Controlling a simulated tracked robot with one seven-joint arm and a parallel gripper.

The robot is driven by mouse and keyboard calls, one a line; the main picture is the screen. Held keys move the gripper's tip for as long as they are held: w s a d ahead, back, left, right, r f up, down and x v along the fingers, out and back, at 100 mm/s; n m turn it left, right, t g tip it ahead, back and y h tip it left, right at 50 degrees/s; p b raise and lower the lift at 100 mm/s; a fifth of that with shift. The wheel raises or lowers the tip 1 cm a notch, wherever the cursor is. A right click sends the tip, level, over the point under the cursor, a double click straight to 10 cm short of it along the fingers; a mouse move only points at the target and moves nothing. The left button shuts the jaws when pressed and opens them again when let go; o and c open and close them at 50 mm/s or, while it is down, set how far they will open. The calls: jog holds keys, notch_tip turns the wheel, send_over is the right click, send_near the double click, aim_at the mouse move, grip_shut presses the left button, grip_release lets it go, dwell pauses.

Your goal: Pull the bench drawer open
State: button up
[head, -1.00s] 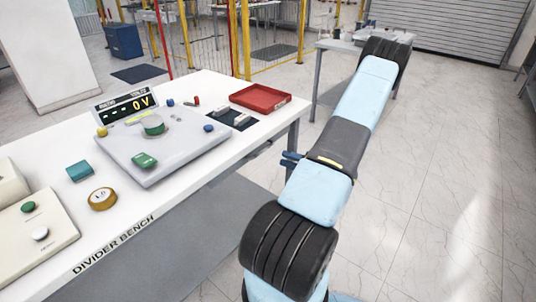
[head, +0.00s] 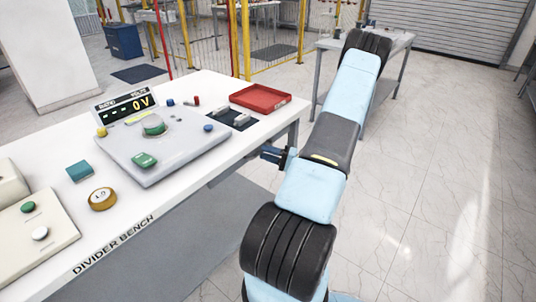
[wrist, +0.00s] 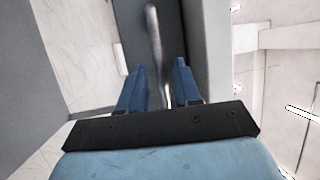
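The divider bench (head: 190,185) stands at left in the head view. The drawer is mostly hidden under its top there. In the wrist view a dark drawer front (wrist: 133,35) shows with a pale metal bar handle (wrist: 153,25). My gripper (wrist: 158,75) has two blue fingers spread apart, one on each side of the line of the handle. There are gaps between the fingers and the bar, so it is not gripped. In the head view my gripper (head: 272,154) is beside the bench's right edge, just below the top; its fingertips are hard to make out.
On the bench are a grey panel (head: 185,160) with a 0 V display (head: 128,107), a red tray (head: 260,98), a teal block (head: 79,171) and a yellow round item (head: 102,199). A second table (head: 400,42) stands behind my arm. The floor (head: 430,200) at right is clear.

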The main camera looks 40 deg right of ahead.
grip_shut()
jog(key=shift+s+a+f, duration=0.1)
dwell(0.4)
